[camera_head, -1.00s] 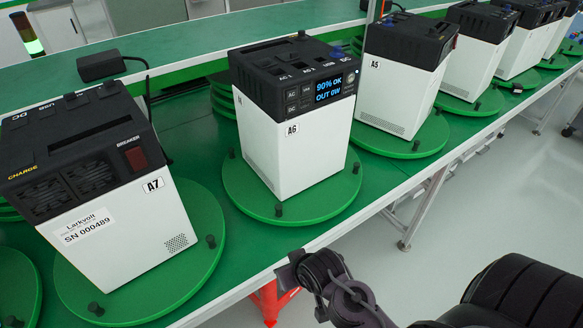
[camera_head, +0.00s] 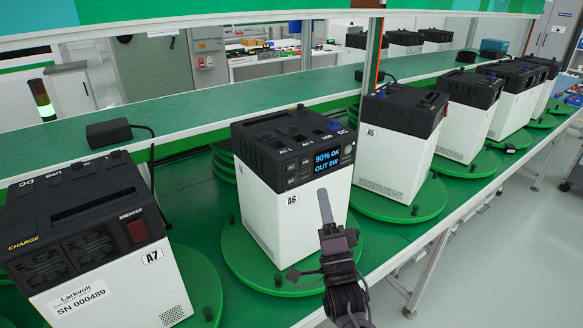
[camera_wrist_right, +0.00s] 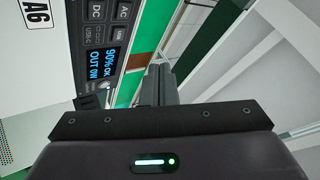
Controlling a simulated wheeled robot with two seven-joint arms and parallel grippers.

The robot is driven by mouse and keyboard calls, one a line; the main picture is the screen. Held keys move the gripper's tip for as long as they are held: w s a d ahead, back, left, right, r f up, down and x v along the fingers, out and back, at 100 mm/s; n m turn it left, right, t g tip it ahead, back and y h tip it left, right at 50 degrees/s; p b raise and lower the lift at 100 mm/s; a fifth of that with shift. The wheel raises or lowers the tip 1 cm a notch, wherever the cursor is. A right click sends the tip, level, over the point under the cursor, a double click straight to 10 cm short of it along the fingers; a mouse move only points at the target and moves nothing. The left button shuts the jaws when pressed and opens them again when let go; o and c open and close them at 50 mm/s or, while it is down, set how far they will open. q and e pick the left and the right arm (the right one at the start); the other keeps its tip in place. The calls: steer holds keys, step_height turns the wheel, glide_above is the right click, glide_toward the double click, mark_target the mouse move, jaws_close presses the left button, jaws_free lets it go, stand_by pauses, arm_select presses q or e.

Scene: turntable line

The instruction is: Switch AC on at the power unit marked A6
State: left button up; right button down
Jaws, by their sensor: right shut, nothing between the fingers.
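The power unit marked A6 (camera_head: 294,215) stands upright on a round green turntable (camera_head: 247,268), white below with a black top. Its screen (camera_head: 327,162) reads 90% OK, OUT 0W. An AC button (camera_head: 291,168) sits left of the screen, above a DC button. The right wrist view shows the panel sideways, with the AC button (camera_wrist_right: 122,13) and the screen (camera_wrist_right: 101,65). My right gripper (camera_head: 325,207) is shut and empty, pointing up in front of the unit's white face, below the screen. In the wrist view its fingers (camera_wrist_right: 158,85) appear beside the panel; contact cannot be told. My left gripper is not in view.
Unit A7 (camera_head: 112,282) stands at the left and unit A5 (camera_head: 378,152) at the right, each on its own turntable. A raised green shelf (camera_head: 230,98) with a black adapter (camera_head: 108,133) runs behind. The aisle floor (camera_head: 500,260) is clear.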

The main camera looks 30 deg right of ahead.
mark_target(291, 167)
steer(key=shift+s+d+r+t, duration=0.1)
steer(key=shift+s+r+t, duration=0.2)
steer(key=shift+r+t, duration=0.1)
steer(key=shift+w+a+b, duration=0.2)
steer(key=shift+w+b, duration=0.35)
steer(key=shift+w, duration=1.7)
steer(key=shift+w+a+b, duration=0.15)
steer(key=shift+w+b, duration=0.35)
steer(key=shift+w, duration=1.7)
steer(key=shift+w, duration=0.1)
steer(key=shift+w, duration=0.3)
